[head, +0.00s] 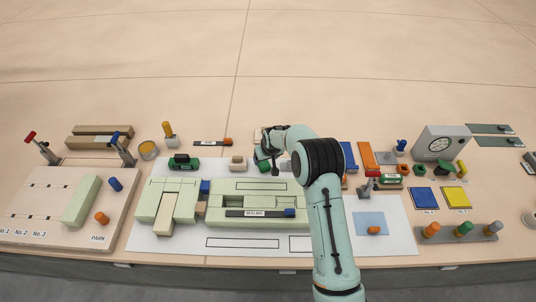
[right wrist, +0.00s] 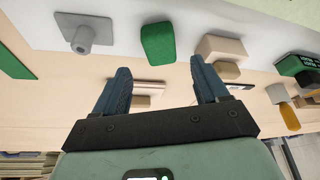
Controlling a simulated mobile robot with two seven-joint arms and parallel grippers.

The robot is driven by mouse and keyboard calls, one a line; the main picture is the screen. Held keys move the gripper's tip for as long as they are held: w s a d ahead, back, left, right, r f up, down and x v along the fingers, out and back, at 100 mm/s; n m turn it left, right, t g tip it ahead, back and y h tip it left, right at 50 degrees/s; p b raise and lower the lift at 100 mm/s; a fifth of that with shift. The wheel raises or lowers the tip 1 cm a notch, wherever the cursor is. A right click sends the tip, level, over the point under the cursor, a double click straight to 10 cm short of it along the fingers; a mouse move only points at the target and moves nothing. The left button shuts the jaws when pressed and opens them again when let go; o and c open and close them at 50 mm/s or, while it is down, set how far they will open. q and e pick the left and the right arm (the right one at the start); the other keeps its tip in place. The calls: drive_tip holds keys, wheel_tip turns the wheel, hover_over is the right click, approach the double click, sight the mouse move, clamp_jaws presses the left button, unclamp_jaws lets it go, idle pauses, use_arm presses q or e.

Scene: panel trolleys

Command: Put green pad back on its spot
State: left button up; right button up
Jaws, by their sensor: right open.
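My right gripper (head: 272,158) hangs over the back middle of the white sheet, its fingers apart. The right wrist view shows its two blue fingers (right wrist: 158,90) with nothing between them. A green block (right wrist: 158,42) lies beyond the fingertips, apart from them; it shows beside the gripper in the head view (head: 264,167). A flat green piece (right wrist: 14,63) is cut off at the left of the wrist view. I cannot tell which of these is the green pad. Blue (head: 424,197) and yellow (head: 455,197) square pads lie at the right. My left gripper is out of view.
A tan block (right wrist: 222,50) stands close to the green block. A grey knobbed piece (right wrist: 84,34) is on its other side. A pale green fixture (head: 310,190) is on the white sheet (head: 160,245). My right arm hides part of the sheet.

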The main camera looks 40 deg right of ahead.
drive_tip(key=v, duration=0.6)
drive_tip(key=shift+r, duration=0.25)
drive_tip(key=shift+s+a, duration=0.1)
